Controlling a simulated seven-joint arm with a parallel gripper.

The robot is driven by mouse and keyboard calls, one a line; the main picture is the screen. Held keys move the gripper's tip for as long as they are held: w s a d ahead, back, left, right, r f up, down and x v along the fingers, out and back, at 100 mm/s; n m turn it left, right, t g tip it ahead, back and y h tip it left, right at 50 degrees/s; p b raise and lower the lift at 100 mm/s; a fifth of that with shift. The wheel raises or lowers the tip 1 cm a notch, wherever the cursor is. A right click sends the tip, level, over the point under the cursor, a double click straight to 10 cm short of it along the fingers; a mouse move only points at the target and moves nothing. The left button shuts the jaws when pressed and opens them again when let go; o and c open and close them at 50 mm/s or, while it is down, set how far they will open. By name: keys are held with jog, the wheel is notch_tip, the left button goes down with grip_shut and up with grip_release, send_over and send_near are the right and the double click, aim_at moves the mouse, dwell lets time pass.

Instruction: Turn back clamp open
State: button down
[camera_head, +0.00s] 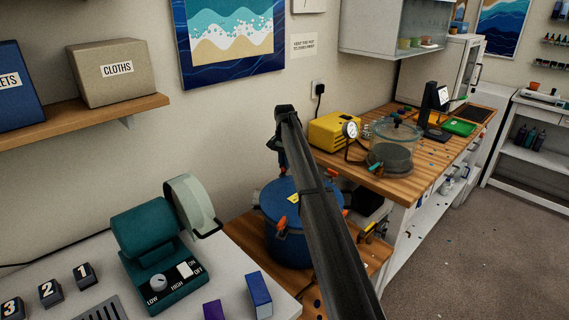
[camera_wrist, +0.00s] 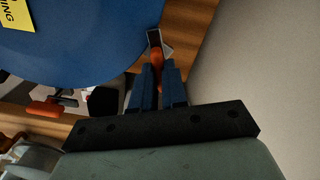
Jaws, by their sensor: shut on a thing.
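The blue pressure pot (camera_head: 290,248) stands on a low wooden surface, its blue lid (camera_head: 272,200) partly hidden behind my arm. The lid also fills the upper left of the wrist view (camera_wrist: 75,45). My gripper (camera_wrist: 157,78) is at the pot's back edge, shut on the orange handle of the back clamp (camera_wrist: 156,55). The clamp's metal bracket (camera_wrist: 154,37) shows at the lid's rim. In the head view the gripper and this clamp are small, and the clamp's exact angle is unclear. Another orange clamp (camera_head: 280,224) is at the pot's front.
A wooden bench (camera_head: 400,180) to the right carries a yellow pump (camera_head: 328,130) and a clear chamber (camera_head: 396,135). A white worktop at front left carries a green machine (camera_head: 145,235) with a round pale disc. The wall is close behind the pot.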

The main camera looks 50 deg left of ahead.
jog(key=m, duration=0.4)
jog(key=shift+m, duration=2.6)
jog(key=c, duration=1.2)
grip_release()
jog(key=shift+o, duration=0.2)
notch_tip(320, 180, up, 14)
jog(key=shift+f, duration=0.1)
